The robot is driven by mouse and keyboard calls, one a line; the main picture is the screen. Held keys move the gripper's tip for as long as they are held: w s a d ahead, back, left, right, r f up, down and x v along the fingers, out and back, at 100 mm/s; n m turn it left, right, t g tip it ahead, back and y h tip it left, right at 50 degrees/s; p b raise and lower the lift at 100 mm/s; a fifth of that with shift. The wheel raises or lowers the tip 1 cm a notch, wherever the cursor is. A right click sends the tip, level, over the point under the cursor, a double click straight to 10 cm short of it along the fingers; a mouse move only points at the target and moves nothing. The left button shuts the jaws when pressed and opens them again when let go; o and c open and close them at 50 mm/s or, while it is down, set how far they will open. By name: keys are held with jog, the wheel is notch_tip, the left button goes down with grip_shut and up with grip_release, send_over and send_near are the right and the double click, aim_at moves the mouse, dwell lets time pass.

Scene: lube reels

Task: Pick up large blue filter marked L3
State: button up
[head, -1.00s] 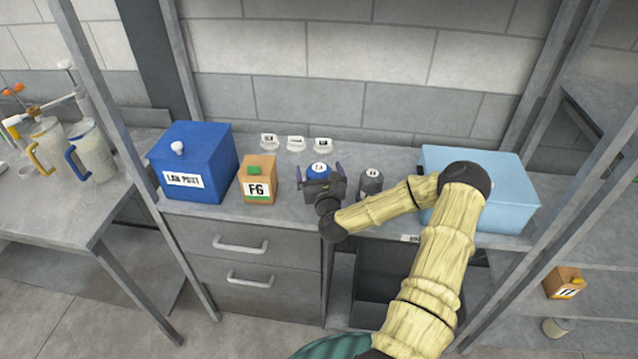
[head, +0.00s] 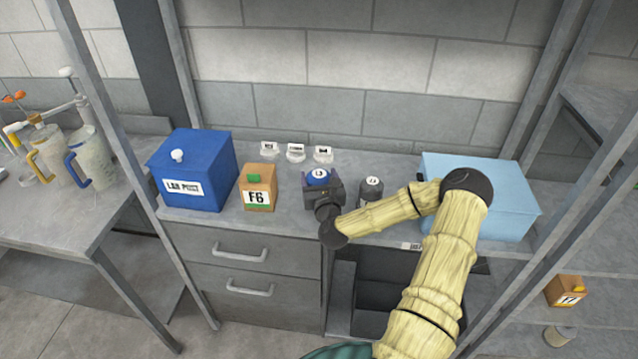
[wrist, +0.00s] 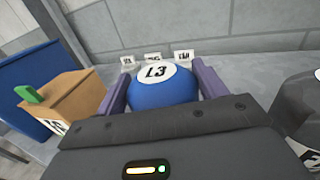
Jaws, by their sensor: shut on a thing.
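The large blue filter marked L3 (head: 318,177) stands on the grey counter, and its white label faces up. In the wrist view the blue filter (wrist: 163,88) sits between the two purple fingers, which touch its sides. My gripper (head: 321,187) is shut on it, and the gripper body hides its lower part. I cannot tell whether the filter is clear of the counter.
An orange box marked F6 (head: 258,187) and a blue lidded box (head: 205,165) stand to the left. A dark grey filter (head: 371,191) is close on the right, before a light blue bin (head: 510,205). Small labelled holders (head: 296,152) stand behind.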

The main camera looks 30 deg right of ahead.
notch_tip(320, 180, up, 10)
jog(key=shift+f+b, duration=0.25)
jog(key=shift+b, duration=0.25)
jog(key=shift+w, duration=0.1)
